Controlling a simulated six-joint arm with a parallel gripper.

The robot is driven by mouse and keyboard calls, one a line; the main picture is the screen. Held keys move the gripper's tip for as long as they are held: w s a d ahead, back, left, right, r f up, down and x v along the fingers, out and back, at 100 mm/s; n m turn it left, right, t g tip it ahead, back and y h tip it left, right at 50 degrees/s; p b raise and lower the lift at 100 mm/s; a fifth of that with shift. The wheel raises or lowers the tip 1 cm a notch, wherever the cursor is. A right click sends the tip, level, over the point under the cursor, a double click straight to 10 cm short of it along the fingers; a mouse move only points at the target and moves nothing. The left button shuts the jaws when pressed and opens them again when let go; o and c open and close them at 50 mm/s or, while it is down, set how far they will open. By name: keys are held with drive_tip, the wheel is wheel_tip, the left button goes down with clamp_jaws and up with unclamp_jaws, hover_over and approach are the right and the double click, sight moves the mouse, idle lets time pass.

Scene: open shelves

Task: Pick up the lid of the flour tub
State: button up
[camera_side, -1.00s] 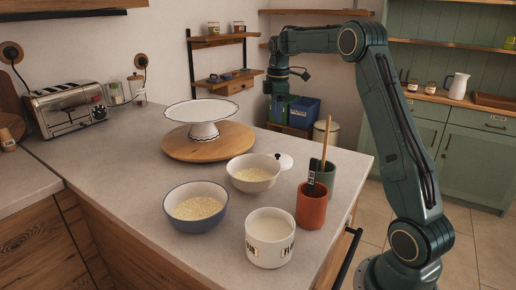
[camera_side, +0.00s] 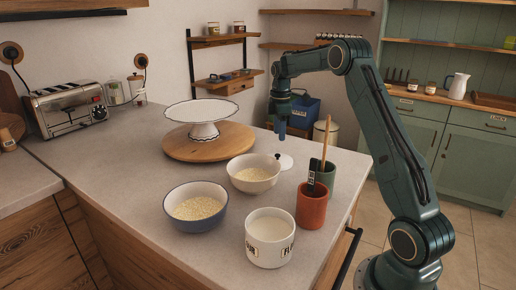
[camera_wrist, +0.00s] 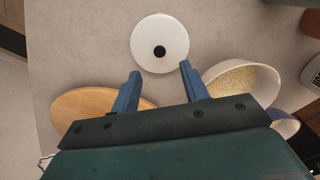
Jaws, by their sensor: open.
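The flour tub (camera_side: 269,240) is a white tub with a FLOUR label, standing open near the counter's front edge with pale flour in it. Its lid (camera_side: 286,164) is a white disc with a dark knob, lying flat on the counter behind the cream bowl. In the wrist view the lid (camera_wrist: 160,36) lies beyond my fingertips, knob upward. My gripper (camera_side: 282,134) points down above the counter near the lid, apart from it. In the wrist view my gripper (camera_wrist: 158,70) has its two blue fingers spread, with nothing between them.
A cream bowl of grains (camera_side: 254,174) stands close to the lid. A blue bowl (camera_side: 195,207), a terracotta pot (camera_side: 310,207) and a green pot (camera_side: 327,179) with a wooden spoon stand nearby. A white cake stand (camera_side: 203,118) is on a round wooden board (camera_side: 209,147).

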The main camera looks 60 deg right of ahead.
sight(278, 155)
drive_tip(key=shift+f, duration=1.8)
drive_tip(key=shift+w+a+f, duration=0.1)
drive_tip(key=shift+f, duration=2.5)
clamp_jaws()
